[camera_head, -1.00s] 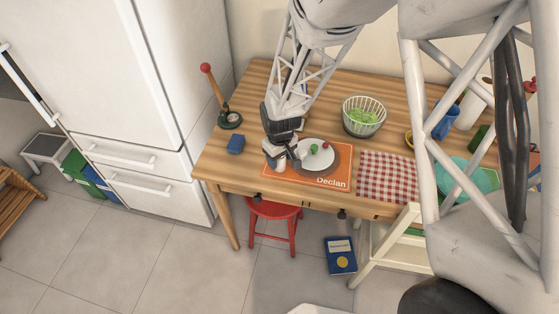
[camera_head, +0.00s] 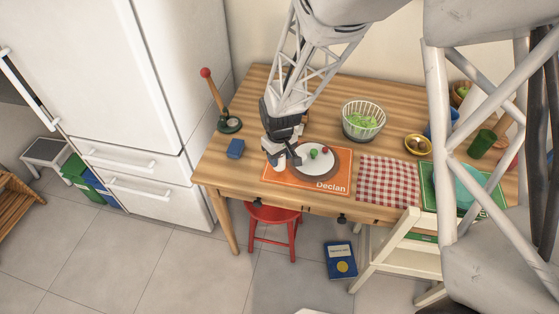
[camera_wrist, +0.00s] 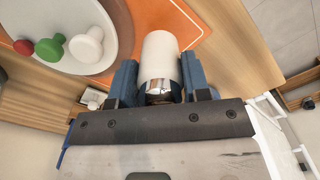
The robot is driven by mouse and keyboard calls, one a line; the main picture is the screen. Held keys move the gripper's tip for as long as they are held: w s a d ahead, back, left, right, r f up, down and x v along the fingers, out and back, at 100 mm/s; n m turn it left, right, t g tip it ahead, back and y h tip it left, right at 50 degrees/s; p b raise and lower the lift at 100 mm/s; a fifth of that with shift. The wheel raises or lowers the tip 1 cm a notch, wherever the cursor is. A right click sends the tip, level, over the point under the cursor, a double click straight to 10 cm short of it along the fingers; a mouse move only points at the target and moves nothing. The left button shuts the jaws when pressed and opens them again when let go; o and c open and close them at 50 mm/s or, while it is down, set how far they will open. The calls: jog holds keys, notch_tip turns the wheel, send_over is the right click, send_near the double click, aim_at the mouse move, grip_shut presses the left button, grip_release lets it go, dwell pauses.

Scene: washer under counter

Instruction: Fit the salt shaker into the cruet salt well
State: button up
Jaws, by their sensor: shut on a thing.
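The salt shaker is a white cylinder with a shiny metal cap. It is between my gripper's fingers in the wrist view (camera_wrist: 159,58), cap end toward the gripper, and shows small in the head view (camera_head: 280,164). My gripper (camera_wrist: 160,85) is shut on it, over the orange placemat's left part; whether the shaker touches the mat I cannot tell. In the head view my gripper (camera_head: 286,156) partly hides it. A dark green round stand with a tall red-knobbed wooden handle (camera_head: 229,124), possibly the cruet, stands at the table's back left. I cannot make out its salt well.
A white plate (camera_head: 308,166) with small red, green and white round-topped pieces lies on the orange placemat (camera_head: 283,178), right of my gripper. A blue block (camera_head: 235,148) lies left. A basket (camera_head: 363,120) and checked cloth (camera_head: 388,181) are farther right. Bare wood lies left of the mat.

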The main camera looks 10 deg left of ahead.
jog(key=s+d+r, duration=0.1)
jog(key=s+d, duration=0.3)
jog(key=s, duration=0.3)
jog(key=s+d+r, duration=0.1)
jog(key=s+d, duration=0.3)
jog(key=s, duration=0.3)
jog(key=shift+w, duration=0.1)
dwell(0.5)
jog(key=w+a+r+n, duration=0.3)
jog(key=w+a+r, duration=0.1)
jog(key=w, duration=0.9)
jog(key=w+a+r+n, duration=0.3)
jog(key=w+r, duration=0.3)
jog(key=w, duration=0.8)
jog(key=w+a+r+n, duration=0.3)
jog(key=w+a+r, duration=0.2)
jog(key=w, duration=0.8)
jog(key=shift+w+r, duration=0.25)
jog(key=shift+r, duration=0.05)
jog(key=shift+f, duration=0.15)
notch_tip(320, 180, down, 14)
jog(key=shift+r, duration=0.1)
jog(key=shift+f, duration=0.2)
